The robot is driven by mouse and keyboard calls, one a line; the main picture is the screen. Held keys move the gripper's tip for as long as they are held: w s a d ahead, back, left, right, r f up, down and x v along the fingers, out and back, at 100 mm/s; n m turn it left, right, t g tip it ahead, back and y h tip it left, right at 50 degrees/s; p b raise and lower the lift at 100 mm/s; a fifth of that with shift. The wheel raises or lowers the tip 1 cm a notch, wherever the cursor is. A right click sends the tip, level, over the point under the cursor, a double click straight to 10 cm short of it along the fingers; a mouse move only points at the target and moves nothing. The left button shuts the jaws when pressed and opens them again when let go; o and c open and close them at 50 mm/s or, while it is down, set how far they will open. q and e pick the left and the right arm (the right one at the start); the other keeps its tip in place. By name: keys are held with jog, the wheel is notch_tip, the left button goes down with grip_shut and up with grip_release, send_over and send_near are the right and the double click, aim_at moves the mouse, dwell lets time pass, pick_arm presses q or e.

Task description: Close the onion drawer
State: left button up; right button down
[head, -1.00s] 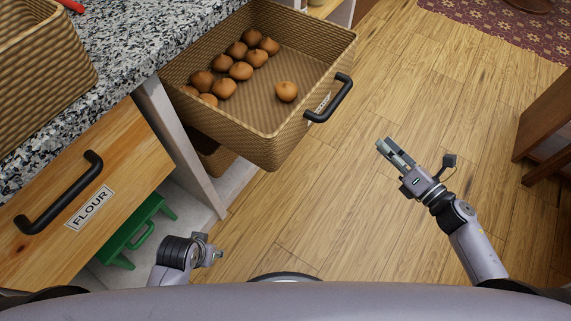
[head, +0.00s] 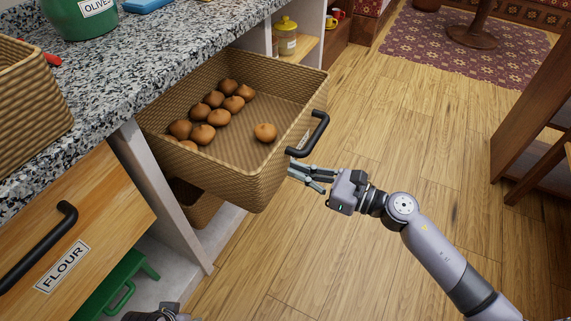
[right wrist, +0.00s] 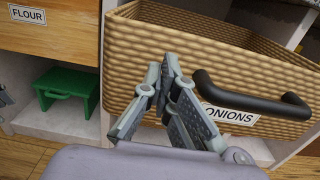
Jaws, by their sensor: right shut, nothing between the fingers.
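The onion drawer is a woven basket drawer (head: 250,180) pulled well out from under the counter, with several onions (head: 212,112) inside. Its black handle (head: 310,136) is on the front, beside an ONIONS label (right wrist: 230,115) that shows in the right wrist view. My right gripper (head: 296,175) is shut and empty, with its fingertips close to the drawer front, just below the handle. In the right wrist view its fingertips (right wrist: 168,66) overlap the woven front left of the handle (right wrist: 250,98); contact cannot be told. My left gripper (head: 158,313) is mostly cut off at the bottom edge.
A wooden FLOUR drawer (head: 75,225) and a green stool (head: 125,283) are at the left. The granite counter (head: 120,75) holds another basket (head: 28,105) and a green olive pot (head: 80,15). Wooden floor (head: 400,130) is clear to the right, up to a brown wooden piece (head: 535,120).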

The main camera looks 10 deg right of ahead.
aim_at(274, 163)
pick_arm(q)
jog(key=shift+x, duration=0.8)
pick_arm(e)
jog(key=shift+x, duration=1.8)
pick_arm(q)
jog(key=shift+s, duration=0.15)
